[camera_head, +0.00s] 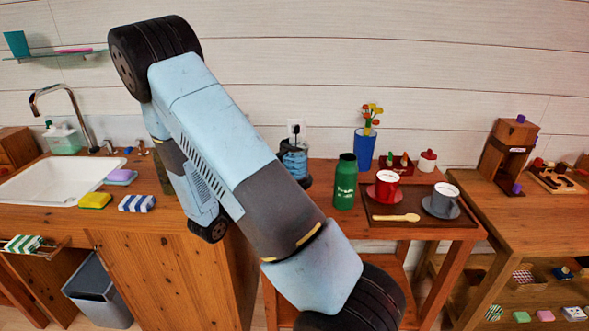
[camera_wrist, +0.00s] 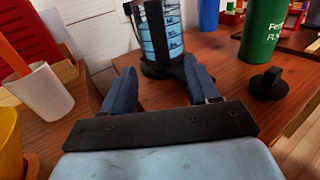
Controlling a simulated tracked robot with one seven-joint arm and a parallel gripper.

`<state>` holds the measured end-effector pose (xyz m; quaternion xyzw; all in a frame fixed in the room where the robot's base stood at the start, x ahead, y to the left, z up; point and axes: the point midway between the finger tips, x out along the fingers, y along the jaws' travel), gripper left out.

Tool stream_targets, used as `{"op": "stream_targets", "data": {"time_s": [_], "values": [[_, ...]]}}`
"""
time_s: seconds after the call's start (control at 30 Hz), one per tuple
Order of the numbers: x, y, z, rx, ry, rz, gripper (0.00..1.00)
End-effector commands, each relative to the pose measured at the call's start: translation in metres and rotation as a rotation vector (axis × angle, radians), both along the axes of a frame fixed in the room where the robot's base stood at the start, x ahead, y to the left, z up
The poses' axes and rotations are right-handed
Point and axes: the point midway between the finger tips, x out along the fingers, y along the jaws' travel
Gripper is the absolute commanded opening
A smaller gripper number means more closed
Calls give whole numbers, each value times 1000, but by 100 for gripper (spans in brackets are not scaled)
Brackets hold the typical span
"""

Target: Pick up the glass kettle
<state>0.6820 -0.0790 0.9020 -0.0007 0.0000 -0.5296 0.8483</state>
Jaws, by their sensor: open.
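The glass kettle (camera_head: 294,160) stands on the wooden table near the wall, partly hidden behind my arm in the head view. In the wrist view the kettle (camera_wrist: 163,35) is ahead of my gripper, with a clear bluish body, dark measuring marks and a black frame and base; its top is cut off. My gripper (camera_wrist: 161,86) is open and empty. Its two dark blue fingers point toward the kettle, with the kettle beyond the gap between them. I cannot tell if they touch it. My fingers are hidden in the head view.
A green bottle (camera_head: 345,182) and a small black knobbed object (camera_wrist: 268,83) stand right of the kettle. A blue vase (camera_head: 365,148) and a dark tray (camera_head: 387,218) with two cups are farther right. A white cup (camera_wrist: 38,92) is left of my gripper. The sink (camera_head: 52,181) is at left.

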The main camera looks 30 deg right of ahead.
Motion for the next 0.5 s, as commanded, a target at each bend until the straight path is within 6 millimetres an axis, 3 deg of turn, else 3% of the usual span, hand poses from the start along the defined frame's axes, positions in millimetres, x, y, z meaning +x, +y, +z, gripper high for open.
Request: {"op": "stream_targets", "data": {"time_s": [0.3,0.5], "values": [[22,-48,0,0,-1,-4,60],[33,-68,0,0,-1,-2,60]]}}
